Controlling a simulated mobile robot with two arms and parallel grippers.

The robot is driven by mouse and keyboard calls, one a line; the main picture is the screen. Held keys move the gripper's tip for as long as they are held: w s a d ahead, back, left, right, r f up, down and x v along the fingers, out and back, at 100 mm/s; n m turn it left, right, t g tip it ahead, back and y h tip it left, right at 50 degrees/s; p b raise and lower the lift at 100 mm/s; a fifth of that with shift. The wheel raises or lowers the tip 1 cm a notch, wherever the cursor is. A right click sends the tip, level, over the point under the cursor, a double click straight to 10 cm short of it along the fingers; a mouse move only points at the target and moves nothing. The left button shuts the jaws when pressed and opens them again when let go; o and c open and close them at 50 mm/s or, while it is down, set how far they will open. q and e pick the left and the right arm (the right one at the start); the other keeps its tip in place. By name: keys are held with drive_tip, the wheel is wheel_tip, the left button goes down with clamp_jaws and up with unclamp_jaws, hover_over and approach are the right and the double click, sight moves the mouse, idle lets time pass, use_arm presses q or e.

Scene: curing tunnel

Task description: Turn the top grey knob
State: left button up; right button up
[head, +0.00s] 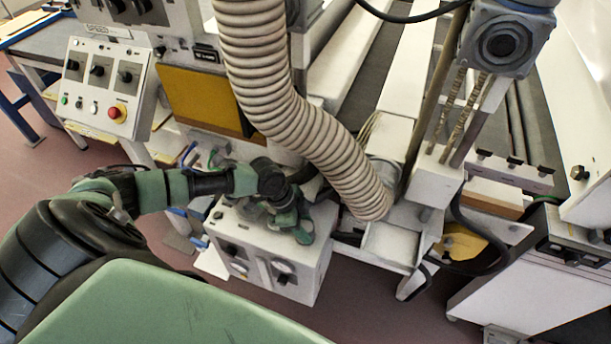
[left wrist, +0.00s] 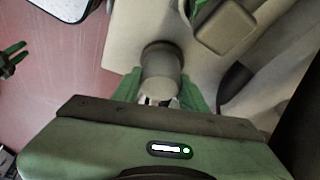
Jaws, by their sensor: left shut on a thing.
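My left gripper (head: 303,228) reaches in from the left and is at the top right of a white control box (head: 262,262). In the left wrist view, the green fingers of the left gripper (left wrist: 163,92) stand on both sides of a grey cylindrical knob (left wrist: 161,62) and are shut on it. The knob's base sits against a pale surface. In the head view I cannot make out the knob, as the gripper covers that spot.
A ribbed beige hose (head: 300,115) hangs just right of the left gripper. A control panel (head: 104,87) with black switches and a red button stands at left. A dark rounded part (left wrist: 224,25) is close to the knob at upper right in the wrist view.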

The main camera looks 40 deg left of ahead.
sight(305, 226)
use_arm(q)
drive_tip(key=m+b, duration=0.2)
drive_tip(key=m+g+b, duration=0.1)
drive_tip(key=m, duration=0.1)
drive_tip(key=shift+w+f+g+h+b, duration=0.1)
drive_tip(key=shift+f+g+h+b, duration=0.1)
drive_tip(key=shift+g+h+b, duration=0.15)
drive_tip(key=shift+r+m+g+b, duration=0.1)
drive_tip(key=shift+m+g+b, duration=0.45)
drive_tip(key=shift+m, duration=0.55)
drive_tip(key=shift+r+m+g+b, duration=0.1)
drive_tip(key=shift+m+g+b, duration=0.1)
drive_tip(key=shift+m+b, duration=0.7)
drive_tip(key=shift+m, duration=0.4)
drive_tip(key=o, duration=1.4)
drive_tip(key=shift+c, duration=0.2)
wheel_tip(305, 226, up, 20)
drive_tip(key=b, duration=0.2)
